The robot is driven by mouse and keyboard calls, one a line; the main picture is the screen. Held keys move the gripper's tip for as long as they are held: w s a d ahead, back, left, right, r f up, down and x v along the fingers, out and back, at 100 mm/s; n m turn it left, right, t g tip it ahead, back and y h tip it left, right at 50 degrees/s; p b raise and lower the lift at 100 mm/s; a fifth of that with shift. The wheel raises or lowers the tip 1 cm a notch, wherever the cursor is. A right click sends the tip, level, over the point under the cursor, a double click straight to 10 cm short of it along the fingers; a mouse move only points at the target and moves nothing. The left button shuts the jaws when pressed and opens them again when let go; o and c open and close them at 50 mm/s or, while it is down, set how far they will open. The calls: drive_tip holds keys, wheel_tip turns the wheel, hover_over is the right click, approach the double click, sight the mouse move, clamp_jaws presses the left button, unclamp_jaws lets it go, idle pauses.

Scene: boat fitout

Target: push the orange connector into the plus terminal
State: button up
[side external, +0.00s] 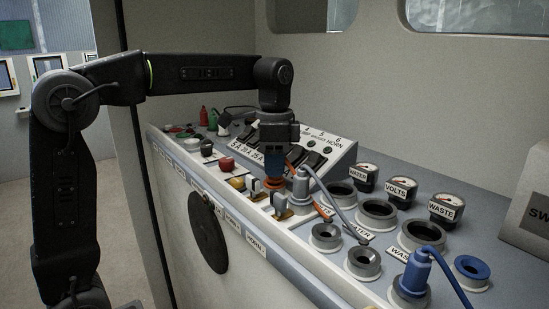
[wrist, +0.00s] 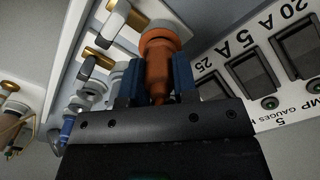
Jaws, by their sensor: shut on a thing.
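The orange connector (wrist: 157,62) is between the blue fingers of my gripper (wrist: 153,84) in the wrist view, with its wide collar facing away from the wrist. My gripper (side external: 274,163) is shut on it and points down over the console in the side view. There, the orange connector (side external: 273,183) shows just below the fingers, low over the row of brass-topped fittings. A paler ring lies at the connector's far end in the wrist view. I cannot tell whether it is the plus terminal or how deep the connector sits. No plus mark is readable.
A grey connector (side external: 300,186) with a cable stands close to the right of my gripper. The switch panel (side external: 325,160) rises behind it. Grey sockets (side external: 325,236), a blue connector (side external: 415,272), a blue socket (side external: 471,268) and gauges (side external: 400,189) lie farther right.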

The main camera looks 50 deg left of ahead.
drive_tip(key=shift+f, duration=0.15)
drive_tip(key=o, duration=1)
wheel_tip(320, 180, up, 14)
drive_tip(key=shift+f, duration=0.1)
idle(0.3)
idle(0.5)
